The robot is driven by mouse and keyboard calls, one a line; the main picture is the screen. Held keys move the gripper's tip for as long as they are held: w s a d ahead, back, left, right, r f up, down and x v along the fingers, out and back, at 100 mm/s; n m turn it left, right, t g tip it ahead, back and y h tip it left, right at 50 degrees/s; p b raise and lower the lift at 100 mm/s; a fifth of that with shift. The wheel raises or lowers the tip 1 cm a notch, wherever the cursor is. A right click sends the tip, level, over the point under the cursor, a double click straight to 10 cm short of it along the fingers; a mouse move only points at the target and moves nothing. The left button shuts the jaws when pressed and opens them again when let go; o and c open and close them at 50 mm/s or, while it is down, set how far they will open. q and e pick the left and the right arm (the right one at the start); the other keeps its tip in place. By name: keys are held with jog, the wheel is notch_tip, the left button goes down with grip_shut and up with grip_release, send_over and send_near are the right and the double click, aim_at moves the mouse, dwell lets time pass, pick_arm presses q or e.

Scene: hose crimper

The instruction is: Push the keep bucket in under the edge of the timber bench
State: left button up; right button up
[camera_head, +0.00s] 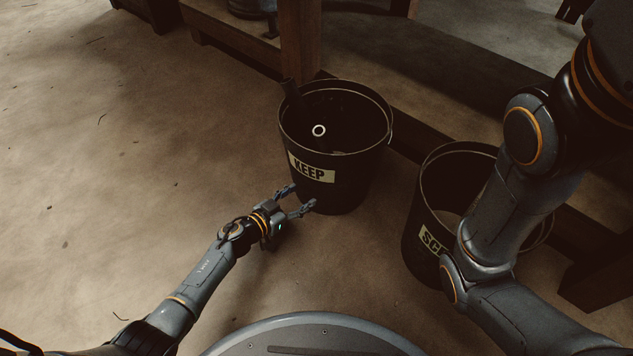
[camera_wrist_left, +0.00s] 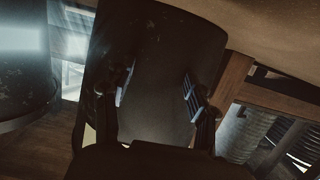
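The keep bucket (camera_head: 350,175) is black and stands upright on the floor, with a pale KEEP label on its front. It stands close to the leg (camera_head: 300,40) and low rail (camera_head: 405,135) of the timber bench; I cannot tell if they touch. A dark tube and a pale ring show inside it. My left gripper (camera_head: 302,198) is open, low at the bucket's front left, fingertips at or very near its wall. In the left wrist view the dark bucket wall (camera_wrist_left: 160,65) fills the space beyond the spread fingers. My right gripper is out of view.
A second black bucket (camera_head: 415,215), its label starting "SC", stands to the right, partly hidden by my right arm. Bare floor (camera_head: 130,150) lies open to the left. The space beyond the low rail is shadowed floor.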

pick_arm(q)
jog(key=shift+r+x, duration=0.15)
jog(key=shift+x, duration=0.5)
jog(key=shift+r+x, duration=0.15)
jog(key=shift+x, duration=0.45)
jog(key=shift+d+r, duration=0.1)
jog(key=v, duration=0.1)
jog(key=p+v, duration=0.1)
jog(key=v, duration=0.1)
jog(key=shift+s+a+f, duration=0.15)
jog(key=shift+a+f, duration=0.05)
jog(key=shift+f, duration=0.1)
jog(key=shift+s+a+f+p, duration=0.1)
jog(key=shift+s+a+p, duration=0.65)
jog(key=shift+s, duration=0.3)
